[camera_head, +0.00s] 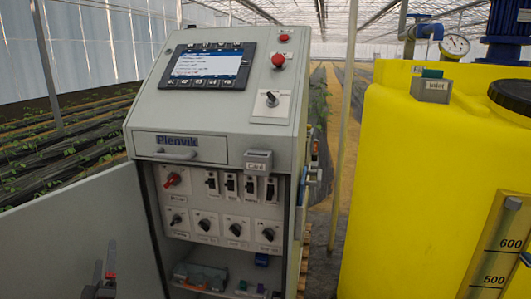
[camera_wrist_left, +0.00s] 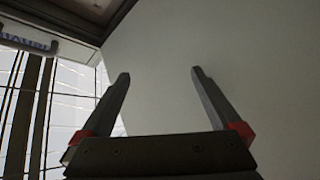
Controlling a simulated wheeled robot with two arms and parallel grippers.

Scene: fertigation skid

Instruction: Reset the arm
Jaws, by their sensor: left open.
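My left gripper (camera_head: 104,258) shows at the lower left of the head view, in front of the open grey cabinet door (camera_head: 60,235). In the left wrist view, the gripper (camera_wrist_left: 160,75) has its two dark fingers with red bases spread wide, with nothing between them. A plain pale surface fills most of the view behind them. The grey control cabinet (camera_head: 215,110) stands right of the gripper in the head view. My right gripper is not in view.
The cabinet has a screen (camera_head: 207,65), a red button (camera_head: 278,60), a black selector switch (camera_head: 271,99), a drawer (camera_head: 178,147) and inner rows of switches. A small "Card" holder (camera_head: 258,160) sits on its front. A yellow tank (camera_head: 405,180) stands at right, beyond a narrow gap.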

